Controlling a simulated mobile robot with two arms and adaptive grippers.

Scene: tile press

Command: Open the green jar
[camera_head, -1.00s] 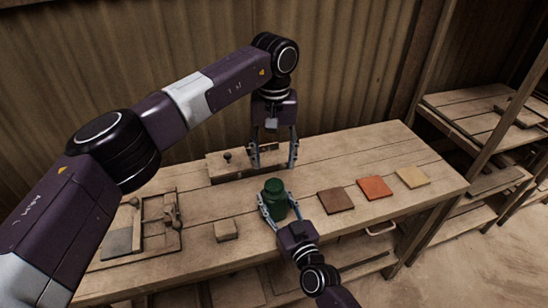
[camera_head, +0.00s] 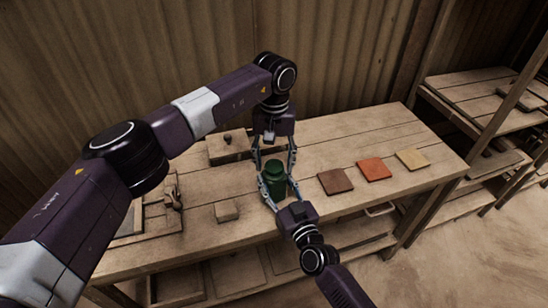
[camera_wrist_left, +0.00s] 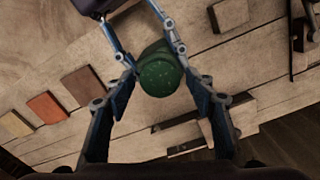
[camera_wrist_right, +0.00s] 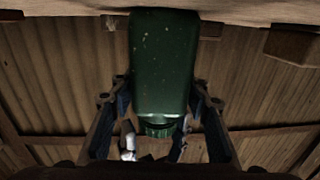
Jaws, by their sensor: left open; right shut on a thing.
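The green jar (camera_head: 275,183) stands upright on the wooden bench, with its round lid on top. It also shows from above in the left wrist view (camera_wrist_left: 160,74) and from the side in the right wrist view (camera_wrist_right: 163,65). My right gripper (camera_head: 281,192) is shut on the jar's body from the front. My left gripper (camera_head: 274,166) points down over the jar. Its fingers are open, one on each side of the lid. I cannot tell whether they touch it.
Brown (camera_head: 335,181), orange (camera_head: 374,169) and yellow (camera_head: 412,159) tiles lie right of the jar. A small wooden block (camera_head: 226,211) lies to its left. A wooden box with a knob (camera_head: 228,146) stands behind. A wooden frame lies at far left. Shelves stand at right.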

